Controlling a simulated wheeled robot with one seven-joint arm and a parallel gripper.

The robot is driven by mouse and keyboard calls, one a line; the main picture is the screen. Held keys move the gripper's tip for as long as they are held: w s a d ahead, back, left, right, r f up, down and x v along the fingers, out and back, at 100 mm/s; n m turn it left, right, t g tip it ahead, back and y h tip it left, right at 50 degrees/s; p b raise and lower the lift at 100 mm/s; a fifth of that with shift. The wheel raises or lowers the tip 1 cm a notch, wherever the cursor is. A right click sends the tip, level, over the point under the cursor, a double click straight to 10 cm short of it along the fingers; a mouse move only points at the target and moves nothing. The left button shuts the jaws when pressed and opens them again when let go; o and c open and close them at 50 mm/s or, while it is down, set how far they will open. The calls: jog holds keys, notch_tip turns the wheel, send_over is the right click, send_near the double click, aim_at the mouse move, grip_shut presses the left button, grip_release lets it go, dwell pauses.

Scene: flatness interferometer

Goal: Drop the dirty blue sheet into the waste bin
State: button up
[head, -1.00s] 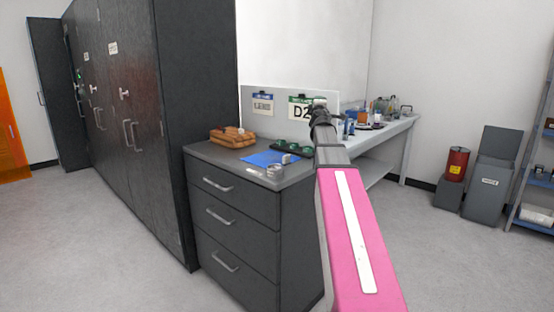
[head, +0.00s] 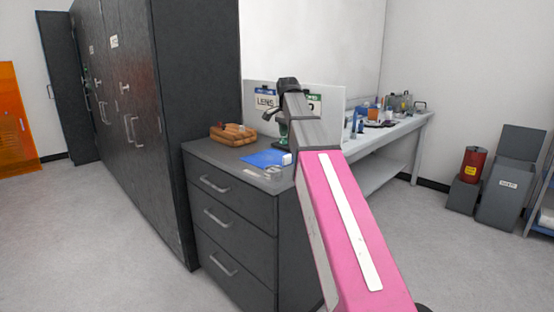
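The blue sheet (head: 262,158) lies flat on top of the dark drawer cabinet, toward its right side. I cannot make out dirt on it at this size. My pink-and-grey arm reaches up from the lower right, and its wrist bends down above the cabinet top. My gripper (head: 281,138) seems to be just behind the sheet's right part, small and partly hidden by my arm; its fingers are not clear. A grey bin (head: 500,200) with a raised lid and a white label stands on the floor at right.
A brown wooden rack (head: 232,135) sits left of the sheet, and small pale items lie near the sheet's front edge. A long bench (head: 400,135) with bottles runs along the back. Tall dark lockers (head: 170,120) stand at left. The floor before the bins looks clear.

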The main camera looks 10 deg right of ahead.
aim_at(287, 157)
jog(key=shift+s+a+r+g+y, duration=0.15)
jog(key=shift+s+a+g, duration=0.15)
jog(key=shift+a, duration=0.15)
jog(key=shift+s+a+g+y, duration=0.15)
jog(key=shift+s+a+g, duration=0.1)
jog(key=shift+a, duration=0.15)
jog(key=shift+s+f, duration=0.1)
jog(key=shift+f, duration=0.1)
notch_tip(287, 157, down, 5)
jog(key=f, duration=0.2)
jog(key=d+f, duration=0.1)
jog(key=f, duration=0.1)
jog(key=shift+w, duration=0.2)
jog(key=shift+f, duration=0.65)
grip_shut()
